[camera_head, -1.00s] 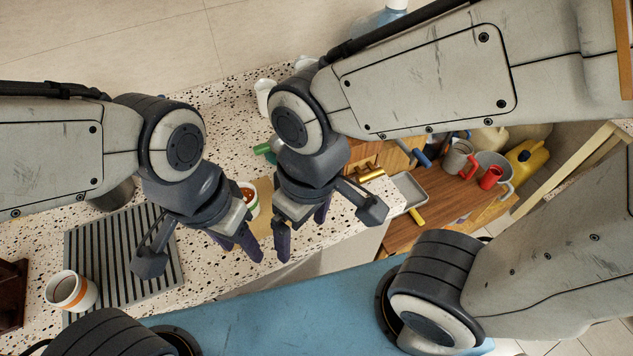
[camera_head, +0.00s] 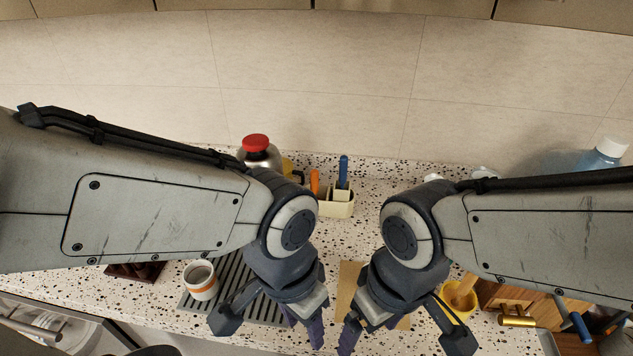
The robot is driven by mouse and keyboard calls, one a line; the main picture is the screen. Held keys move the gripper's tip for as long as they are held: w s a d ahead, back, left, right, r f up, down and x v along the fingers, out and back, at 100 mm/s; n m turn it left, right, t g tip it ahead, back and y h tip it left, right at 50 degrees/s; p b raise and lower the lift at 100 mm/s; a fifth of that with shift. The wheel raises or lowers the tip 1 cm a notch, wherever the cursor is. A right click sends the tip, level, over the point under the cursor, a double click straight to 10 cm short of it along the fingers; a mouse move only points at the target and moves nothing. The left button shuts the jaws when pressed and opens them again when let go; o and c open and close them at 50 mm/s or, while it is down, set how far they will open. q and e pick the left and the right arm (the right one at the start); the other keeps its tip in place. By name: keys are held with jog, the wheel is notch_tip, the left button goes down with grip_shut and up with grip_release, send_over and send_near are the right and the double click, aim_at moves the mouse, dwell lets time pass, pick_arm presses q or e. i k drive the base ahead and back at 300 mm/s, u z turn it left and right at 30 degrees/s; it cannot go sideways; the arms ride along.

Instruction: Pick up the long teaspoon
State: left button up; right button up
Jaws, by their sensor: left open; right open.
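I cannot make out a long teaspoon in the head view. A cream holder (camera_head: 338,203) at the back of the counter has a blue-handled utensil (camera_head: 343,172) and an orange-handled utensil (camera_head: 315,183) upright in or beside it; I cannot tell what kinds they are. My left gripper (camera_head: 303,326) is open, near the right end of the grey ribbed mat. My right gripper (camera_head: 354,330) is open, just right of it, in front of a tan board (camera_head: 347,283). Both point down and hold nothing visible. My arms hide part of the counter.
A white cup with an orange band (camera_head: 201,281) stands on the ribbed mat (camera_head: 232,311). A red-topped metal vessel (camera_head: 258,150) stands at the back. The counter between my arms is largely clear.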

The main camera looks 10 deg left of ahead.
aim_at(343, 165)
jog(key=z, duration=0.3)
jog(key=k, duration=1.2)
jog(key=u, duration=0.9)
jog(key=i, duration=1.5)
jog(key=z, duration=0.2)
